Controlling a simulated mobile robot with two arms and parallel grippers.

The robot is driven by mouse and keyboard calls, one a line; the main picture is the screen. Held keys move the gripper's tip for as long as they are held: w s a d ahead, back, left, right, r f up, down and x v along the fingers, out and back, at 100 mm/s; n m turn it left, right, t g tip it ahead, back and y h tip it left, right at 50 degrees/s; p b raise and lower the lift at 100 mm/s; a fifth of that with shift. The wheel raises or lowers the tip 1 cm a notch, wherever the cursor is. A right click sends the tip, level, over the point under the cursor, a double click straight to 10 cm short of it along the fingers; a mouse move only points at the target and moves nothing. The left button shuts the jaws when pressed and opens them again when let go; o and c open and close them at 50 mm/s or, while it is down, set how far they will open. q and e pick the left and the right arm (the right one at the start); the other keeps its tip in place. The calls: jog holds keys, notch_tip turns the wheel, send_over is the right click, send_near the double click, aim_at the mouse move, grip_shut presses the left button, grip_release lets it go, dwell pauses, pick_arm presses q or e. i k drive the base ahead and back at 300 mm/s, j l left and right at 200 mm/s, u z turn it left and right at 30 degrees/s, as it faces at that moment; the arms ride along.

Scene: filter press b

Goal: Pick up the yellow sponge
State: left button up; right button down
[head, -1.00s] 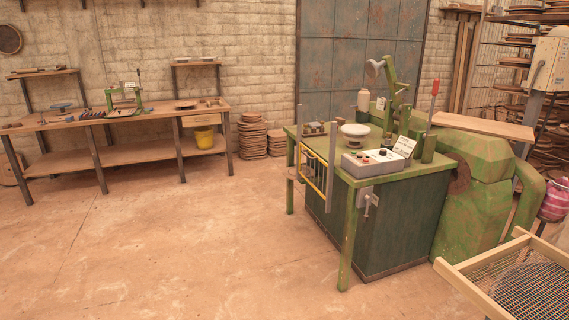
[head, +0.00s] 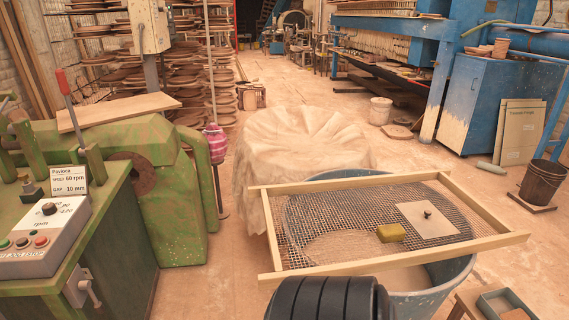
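The yellow sponge (head: 391,233) is a small block lying on the wire mesh of a wooden-framed sieve (head: 400,262). The sieve rests across the top of a blue tub (head: 437,293). The sponge sits on the right half of the mesh, just below a pale square board with a dark knob (head: 428,220). Neither of my grippers shows in the head view. A black ribbed part at the bottom centre looks like part of my own body.
A green machine with a control box (head: 45,240) stands at the left. A cloth-covered round form (head: 300,145) is behind the sieve. A blue cabinet (head: 487,105) and a dark bucket (head: 542,182) stand at the right. Open floor shows beyond the sieve at right.

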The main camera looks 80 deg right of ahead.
aim_at(393, 232)
jog(key=i+z, duration=0.2)
jog(key=z, duration=1.95)
